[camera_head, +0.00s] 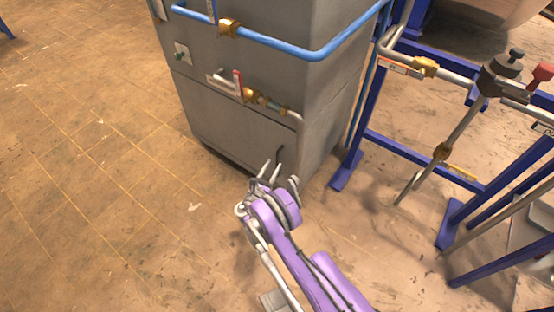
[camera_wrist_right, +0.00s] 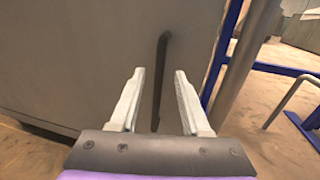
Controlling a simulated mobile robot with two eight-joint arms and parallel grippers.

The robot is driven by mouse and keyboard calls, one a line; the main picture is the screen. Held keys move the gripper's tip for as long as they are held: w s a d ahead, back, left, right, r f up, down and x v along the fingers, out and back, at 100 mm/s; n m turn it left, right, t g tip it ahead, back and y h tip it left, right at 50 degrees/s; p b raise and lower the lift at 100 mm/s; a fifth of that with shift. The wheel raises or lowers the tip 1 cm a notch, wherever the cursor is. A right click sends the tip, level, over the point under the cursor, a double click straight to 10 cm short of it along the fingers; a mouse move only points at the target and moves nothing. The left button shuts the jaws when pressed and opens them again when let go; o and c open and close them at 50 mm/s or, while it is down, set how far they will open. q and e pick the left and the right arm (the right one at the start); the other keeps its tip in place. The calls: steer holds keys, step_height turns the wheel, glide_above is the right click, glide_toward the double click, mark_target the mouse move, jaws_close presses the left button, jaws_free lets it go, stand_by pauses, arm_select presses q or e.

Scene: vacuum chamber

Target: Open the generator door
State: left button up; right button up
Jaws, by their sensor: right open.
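The generator is a grey metal cabinet (camera_head: 330,110) at the top middle of the head view. Its door (camera_head: 225,122) is the lower front panel and looks closed. A dark bar handle (camera_head: 281,154) stands upright near the door's right edge. My right gripper (camera_head: 271,172) is in front of the handle, with its fingers apart. In the right wrist view the handle (camera_wrist_right: 160,80) shows between the two open fingers (camera_wrist_right: 157,95); I cannot tell whether it touches them. My left gripper is not in view.
Blue pipe (camera_head: 290,48) and brass valves (camera_head: 255,97) run across the cabinet front above the door. A blue frame (camera_head: 390,146) with pipes stands to the right. The tiled floor (camera_head: 90,170) at left is clear.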

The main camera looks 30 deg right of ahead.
mark_target(277, 159)
steer(key=b+x, duration=0.1)
steer(key=x, duration=0.4)
jaws_close()
stand_by(1.4)
